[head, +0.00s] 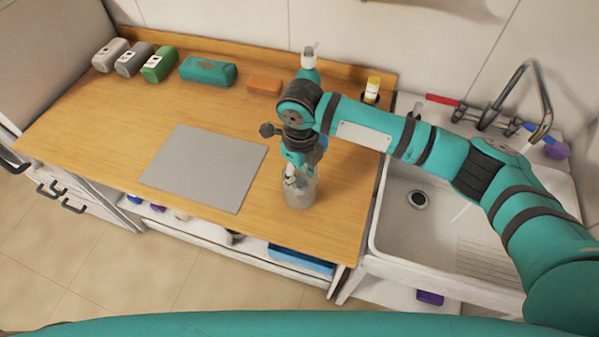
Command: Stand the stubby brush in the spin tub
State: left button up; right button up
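A grey cylindrical tub (301,197), which looks like the spin tub, stands on the wooden worktop near its front edge, right of the grey mat. My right gripper (293,178) points down at the mouth of this tub, with its fingertips at or just inside the rim. Something small and pale shows at the fingertips. I cannot tell whether it is the stubby brush or part of the gripper, and the finger opening is too small to judge. The stubby brush cannot be made out clearly elsewhere. My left gripper is not in view.
A flat grey mat (204,168) lies on the wooden worktop (110,128). Several cases and a teal pouch (208,71) line the back, with an orange block (264,85). A sink (417,247) is at right.

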aim_at(300, 181)
notch_tip(300, 181, up, 13)
jog(key=b, duration=0.3)
jog(key=shift+f+b, duration=0.2)
jog(key=shift+b, duration=0.2)
